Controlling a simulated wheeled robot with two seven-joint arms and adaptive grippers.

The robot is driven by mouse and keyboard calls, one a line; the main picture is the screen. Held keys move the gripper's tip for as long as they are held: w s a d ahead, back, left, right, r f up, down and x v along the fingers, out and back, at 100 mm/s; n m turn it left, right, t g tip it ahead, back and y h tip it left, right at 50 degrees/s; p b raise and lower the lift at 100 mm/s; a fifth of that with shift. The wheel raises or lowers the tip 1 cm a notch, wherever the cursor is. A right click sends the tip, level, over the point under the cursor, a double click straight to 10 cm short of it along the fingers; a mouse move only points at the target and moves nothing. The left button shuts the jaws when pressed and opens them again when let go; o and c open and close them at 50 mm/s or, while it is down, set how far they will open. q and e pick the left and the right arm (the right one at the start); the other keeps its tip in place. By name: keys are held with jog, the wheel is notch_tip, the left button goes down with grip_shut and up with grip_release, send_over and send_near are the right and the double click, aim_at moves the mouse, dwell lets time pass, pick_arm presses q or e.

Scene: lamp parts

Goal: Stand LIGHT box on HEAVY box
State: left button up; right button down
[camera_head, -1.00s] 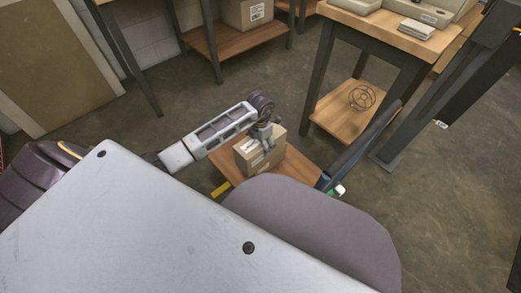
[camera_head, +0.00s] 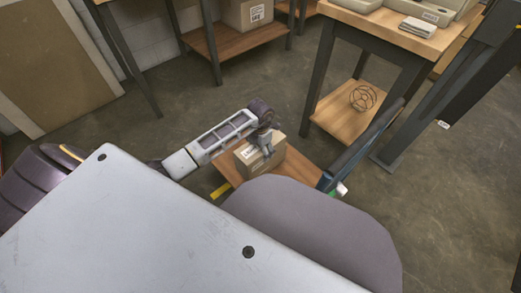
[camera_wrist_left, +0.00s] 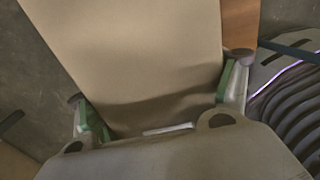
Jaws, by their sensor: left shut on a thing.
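A brown cardboard box (camera_head: 252,166) with a white label sits at a low wooden platform (camera_head: 298,168) in the head view. The label is too small to read, so I cannot tell whether it is the LIGHT or the HEAVY box. My left gripper (camera_head: 266,150) comes down over the box from above and is shut on it. In the left wrist view, the cardboard (camera_wrist_left: 130,45) fills the space between the green-padded fingers of the left gripper (camera_wrist_left: 158,100). Whether a second box is under the held one is hidden.
Another labelled carton (camera_head: 240,14) stands on a wooden shelf at the back. A dark blue bar (camera_head: 358,150) rises at the platform's right side. Floor is clear further right.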

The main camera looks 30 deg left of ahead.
pick_arm(q)
jog(key=shift+f, duration=0.1)
jog(key=o, duration=1.6)
jog(key=shift+c, duration=0.2)
jog(key=shift+o, duration=0.9)
pick_arm(e)
jog(key=shift+w+r, duration=0.2)
jog(key=shift+w, duration=0.15)
pick_arm(q)
notch_tip(320, 180, up, 12)
jog(key=p, duration=0.4)
pick_arm(e)
notch_tip(320, 180, up, 8)
jog(key=d+g+h, duration=0.1)
jog(key=shift+s+d+f+n+g, duration=0.15)
jog(key=shift+s+d+n+g, duration=0.15)
jog(key=shift+s+n, duration=0.1)
